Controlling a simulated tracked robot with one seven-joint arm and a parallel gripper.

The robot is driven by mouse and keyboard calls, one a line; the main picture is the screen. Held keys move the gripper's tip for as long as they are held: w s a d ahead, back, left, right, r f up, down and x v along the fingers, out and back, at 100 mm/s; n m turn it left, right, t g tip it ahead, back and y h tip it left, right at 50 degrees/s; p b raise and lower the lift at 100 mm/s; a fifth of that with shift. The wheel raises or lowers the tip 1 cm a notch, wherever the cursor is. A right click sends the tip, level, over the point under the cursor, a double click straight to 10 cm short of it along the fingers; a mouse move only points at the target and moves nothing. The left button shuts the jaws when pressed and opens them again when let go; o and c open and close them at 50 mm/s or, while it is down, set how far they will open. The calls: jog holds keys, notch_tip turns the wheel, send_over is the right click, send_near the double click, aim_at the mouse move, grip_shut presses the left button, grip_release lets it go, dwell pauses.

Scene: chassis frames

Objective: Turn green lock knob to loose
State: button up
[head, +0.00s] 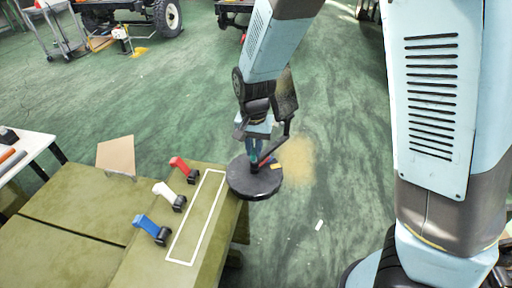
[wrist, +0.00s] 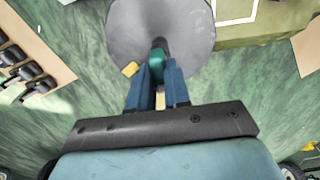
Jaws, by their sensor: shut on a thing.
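The green lock knob (wrist: 157,57) shows in the wrist view between the two blue fingers of my gripper (wrist: 158,72). It stands over a round dark grey disc (wrist: 160,20). My gripper is shut on the knob, which is partly hidden by the fingers. In the head view my gripper (head: 255,150) points down above the same disc (head: 252,188), and the fingers cover most of the knob. A small yellow piece (wrist: 130,69) sits beside the knob at the disc's edge. I cannot tell the knob's turn angle.
An olive bench (head: 150,240) stands left of the disc. Red (head: 181,165), white (head: 166,193) and blue (head: 150,227) levers stand on it beside a white outlined rectangle (head: 197,222). A white table (head: 30,145) is at far left. The green floor behind is mostly open.

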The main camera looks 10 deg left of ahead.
jog(key=shift+d, duration=0.15)
grip_shut()
jog(key=shift+n, duration=0.3)
jog(key=n, duration=0.3)
jog(key=shift+n, duration=0.3)
jog(key=n, duration=0.4)
jog(key=shift+n, duration=0.3)
jog(key=n, duration=0.4)
jog(key=shift+n, duration=2.6)
